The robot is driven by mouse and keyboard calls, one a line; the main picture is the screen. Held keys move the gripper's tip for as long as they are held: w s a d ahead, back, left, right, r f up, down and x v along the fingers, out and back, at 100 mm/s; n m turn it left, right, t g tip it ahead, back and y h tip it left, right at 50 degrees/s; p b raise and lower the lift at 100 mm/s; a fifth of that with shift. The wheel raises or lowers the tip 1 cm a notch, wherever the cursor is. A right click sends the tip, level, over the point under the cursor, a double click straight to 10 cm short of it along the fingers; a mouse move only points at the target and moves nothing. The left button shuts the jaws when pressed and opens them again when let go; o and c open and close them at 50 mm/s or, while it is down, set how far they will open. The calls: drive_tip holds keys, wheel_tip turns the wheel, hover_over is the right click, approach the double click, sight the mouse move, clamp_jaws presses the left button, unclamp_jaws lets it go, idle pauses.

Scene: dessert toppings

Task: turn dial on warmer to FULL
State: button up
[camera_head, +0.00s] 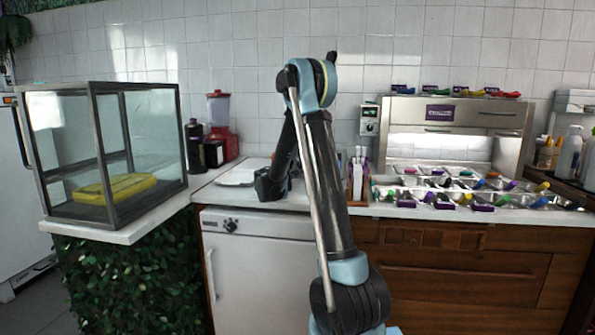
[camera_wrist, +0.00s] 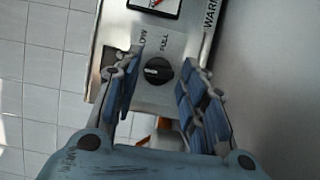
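The warmer's control box (camera_head: 370,118) hangs on the tiled wall beside the steel warmer (camera_head: 440,113). In the wrist view its pale panel (camera_wrist: 130,25) carries a round black dial (camera_wrist: 159,71), with the words LOW and FULL printed above it. A white mark on the dial points left in the picture. My gripper (camera_wrist: 160,92) is open, with one blue-padded finger at each side of the dial. There is a gap between each finger and the dial. In the head view I cannot make out the gripper's fingers behind my arm.
The counter below the warmer holds several topping trays (camera_head: 450,188) with coloured-handled scoops. A white holder (camera_head: 357,178) with upright utensils stands below the control box. A glass case (camera_head: 110,150) stands at the left, and a red blender (camera_head: 221,125) stands near the wall.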

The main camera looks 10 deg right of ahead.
drive_tip(key=c, duration=0.5)
drive_tip(key=shift+m, duration=0.3)
drive_tip(key=m+y, duration=0.1)
drive_tip(key=m, duration=0.1)
drive_tip(key=shift+s+r+m+g, duration=0.1)
drive_tip(key=shift+s+m+g, duration=0.05)
drive_tip(key=shift+m+g, duration=0.25)
drive_tip(key=m, duration=0.1)
drive_tip(key=m+y, duration=0.1)
drive_tip(key=m, duration=0.1)
drive_tip(key=shift+d+r+g+y, duration=0.1)
drive_tip(key=shift+r+g+y, duration=0.05)
drive_tip(key=shift+g+y, duration=0.2)
drive_tip(key=m+y, duration=0.1)
drive_tip(key=m, duration=0.1)
drive_tip(key=m+y, duration=0.1)
drive_tip(key=shift+d+r+m, duration=0.15)
drive_tip(key=shift+m, duration=0.25)
drive_tip(key=m+y, duration=0.2)
drive_tip(key=m, duration=0.1)
drive_tip(key=shift+d+y, duration=0.15)
drive_tip(key=shift+y, duration=0.2)
drive_tip(key=shift+m, duration=0.3)
